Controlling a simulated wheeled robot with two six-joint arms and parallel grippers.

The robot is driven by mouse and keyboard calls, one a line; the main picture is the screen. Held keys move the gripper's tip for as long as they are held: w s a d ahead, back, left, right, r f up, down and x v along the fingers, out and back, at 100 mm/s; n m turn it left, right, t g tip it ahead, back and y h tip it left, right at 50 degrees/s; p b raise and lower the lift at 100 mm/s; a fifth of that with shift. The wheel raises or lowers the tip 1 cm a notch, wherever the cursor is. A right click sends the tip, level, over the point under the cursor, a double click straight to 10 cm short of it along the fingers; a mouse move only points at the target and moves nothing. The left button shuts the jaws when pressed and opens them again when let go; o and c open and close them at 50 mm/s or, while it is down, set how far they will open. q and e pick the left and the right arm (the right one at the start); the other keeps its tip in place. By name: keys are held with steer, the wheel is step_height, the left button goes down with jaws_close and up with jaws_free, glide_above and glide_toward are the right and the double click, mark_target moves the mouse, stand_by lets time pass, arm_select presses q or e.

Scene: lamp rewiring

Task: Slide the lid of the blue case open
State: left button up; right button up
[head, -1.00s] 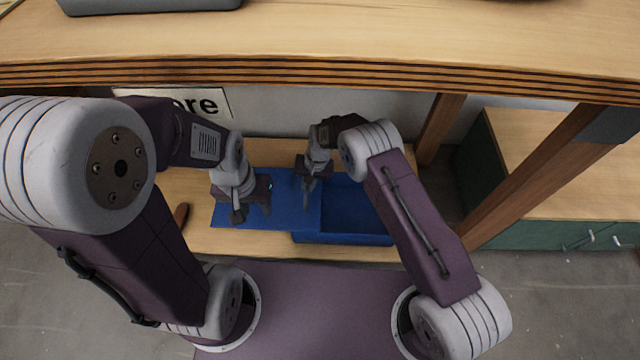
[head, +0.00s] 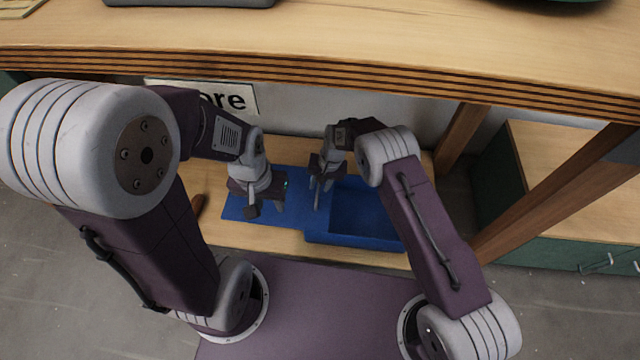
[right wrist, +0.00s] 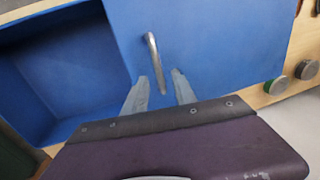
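The blue case (head: 368,215) stands on the lower wooden shelf, with an open, empty-looking cavity on its right side. Its blue lid (head: 238,207) is slid far to the left and sticks out past the case; the lid also shows in the right wrist view (right wrist: 215,50). A silver bar handle (right wrist: 153,60) is on the lid. My right gripper (right wrist: 158,82) is open at the lid, its fingers on either side of the handle's near end with gaps visible. My left gripper (head: 266,211) appears open and empty over the lid's left part.
Two round knobs or discs (right wrist: 290,78) lie on wood beside the lid. A brown object (head: 198,205) lies left of the lid on the shelf. The upper wooden bench top (head: 330,35) overhangs behind, and a wooden post (head: 550,195) stands at right.

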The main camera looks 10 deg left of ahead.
step_height(320, 180, up, 9)
steer(key=d+p, duration=0.1)
steer(key=p, duration=0.3)
steer(key=shift+d+f+p, duration=0.2)
steer(key=shift+d+p, duration=0.2)
